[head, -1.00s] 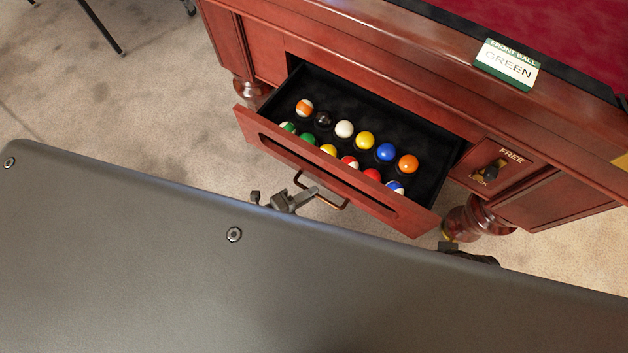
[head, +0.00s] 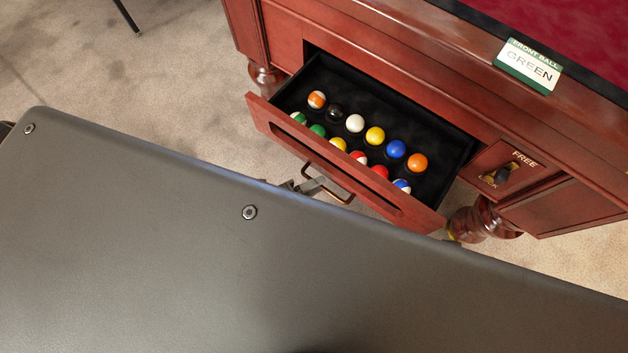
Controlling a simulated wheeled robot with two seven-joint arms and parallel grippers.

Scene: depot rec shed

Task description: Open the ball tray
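The ball tray (head: 430,219) is a red-brown wooden drawer with a black lining, and it stands pulled well out of the pool table's front. Several coloured pool balls (head: 375,136) lie in it in two rows. A bronze bar handle (head: 341,199) is on its front face. My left gripper (head: 311,186) is at the left part of the handle, mostly hidden behind my own grey body. I cannot tell whether its fingers are around the handle or just beside it. My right gripper is not clearly visible.
The pool table (head: 400,62) has a red cloth and a green-and-white sign (head: 528,66) on its rail. A lock panel marked FREE (head: 508,166) is right of the tray. Turned table legs (head: 482,222) stand below. Bare carpet (head: 180,80) is free at the left.

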